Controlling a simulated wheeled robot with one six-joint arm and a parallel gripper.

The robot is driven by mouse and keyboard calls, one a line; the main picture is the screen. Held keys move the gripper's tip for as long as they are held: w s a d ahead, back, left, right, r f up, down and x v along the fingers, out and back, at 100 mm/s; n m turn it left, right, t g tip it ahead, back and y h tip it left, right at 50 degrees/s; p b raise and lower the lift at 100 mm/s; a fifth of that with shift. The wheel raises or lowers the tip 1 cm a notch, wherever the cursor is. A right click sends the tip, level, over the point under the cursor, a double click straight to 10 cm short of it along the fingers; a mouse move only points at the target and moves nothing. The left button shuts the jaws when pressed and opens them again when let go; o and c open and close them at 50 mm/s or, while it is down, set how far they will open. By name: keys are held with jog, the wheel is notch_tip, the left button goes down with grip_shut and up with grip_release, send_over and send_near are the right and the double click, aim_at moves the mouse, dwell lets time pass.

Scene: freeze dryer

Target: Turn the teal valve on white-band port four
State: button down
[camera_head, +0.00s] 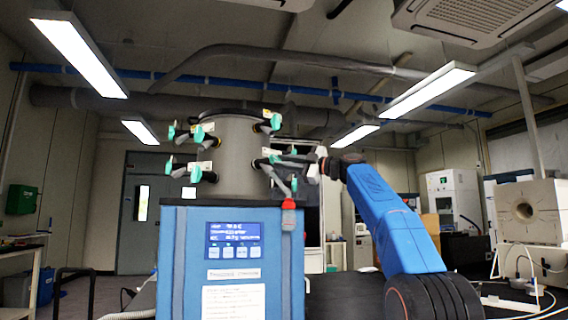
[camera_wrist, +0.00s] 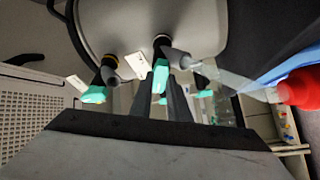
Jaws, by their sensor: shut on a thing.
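The freeze dryer's grey drum (camera_head: 236,158) stands on its blue cabinet, with several teal valves around it on black ports. My gripper (camera_head: 290,160) is at the drum's right side, reaching in from the right. In the wrist view my gripper's dark fingers (camera_wrist: 172,92) are closed around a teal valve handle (camera_wrist: 160,76) on a port below the drum's rim. A white tag (camera_wrist: 136,65) is beside that port; its marking is too small to read. Another teal valve (camera_wrist: 95,94) with a white tag (camera_wrist: 78,83) hangs to its left, apart from the fingers.
A red-capped piece (camera_wrist: 300,88) is at the right of the wrist view, and it also shows in the head view (camera_head: 289,204) by the cabinet's top right. The blue cabinet (camera_head: 232,286) with its display is below the drum. Lab equipment (camera_head: 530,212) stands at the far right.

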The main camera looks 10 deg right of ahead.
dwell(0.4)
jog(key=c, duration=1.7)
grip_release()
jog(key=v, duration=1.7)
jog(key=shift+d, duration=0.15)
